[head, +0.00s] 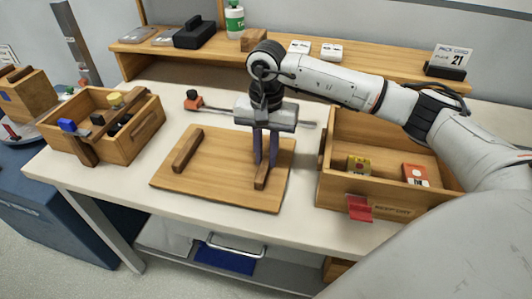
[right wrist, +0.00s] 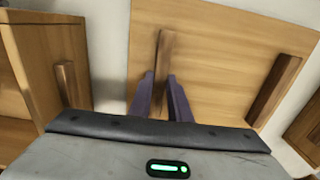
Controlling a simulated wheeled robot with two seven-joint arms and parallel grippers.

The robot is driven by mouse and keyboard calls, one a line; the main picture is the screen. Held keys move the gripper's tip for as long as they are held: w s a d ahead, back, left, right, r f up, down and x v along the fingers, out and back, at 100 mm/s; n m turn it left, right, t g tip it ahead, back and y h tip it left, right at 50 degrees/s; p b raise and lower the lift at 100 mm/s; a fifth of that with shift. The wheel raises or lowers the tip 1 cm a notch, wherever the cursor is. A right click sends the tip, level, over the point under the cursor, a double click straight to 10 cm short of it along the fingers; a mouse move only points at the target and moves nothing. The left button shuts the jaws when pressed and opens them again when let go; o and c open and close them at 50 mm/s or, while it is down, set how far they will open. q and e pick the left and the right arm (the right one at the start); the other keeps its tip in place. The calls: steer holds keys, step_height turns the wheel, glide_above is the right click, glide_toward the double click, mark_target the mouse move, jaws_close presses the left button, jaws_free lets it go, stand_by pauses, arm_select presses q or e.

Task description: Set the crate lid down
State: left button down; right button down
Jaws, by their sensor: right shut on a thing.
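The crate lid (head: 215,172) is a flat wooden board with two raised wooden bars, in the middle of the white table in the head view. It looks flat on or very close to the tabletop; I cannot tell if it touches. My right gripper (head: 264,175) points down at the lid's right bar, its purple fingers shut on that bar. In the right wrist view, the fingers (right wrist: 160,95) pinch the bar of the lid (right wrist: 215,50). The open crate (head: 385,165) stands just right of the lid and holds a yellow box and a red-and-white box. My left gripper is out of view.
A wooden bin (head: 140,135) with several small items stands left of the lid. A red-and-black object (head: 193,100) lies behind the lid. A raised wooden shelf (head: 380,67) runs along the back with a bottle (head: 235,20) and a calendar (head: 450,62). Bare table (head: 110,185) shows at front left.

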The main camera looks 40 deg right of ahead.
steer(key=c, duration=1.6)
jaws_free()
steer(key=shift+c, duration=0.2)
steer(key=shift+r, duration=0.15)
step_height(320, 180, up, 12)
steer(key=shift+b, duration=0.45)
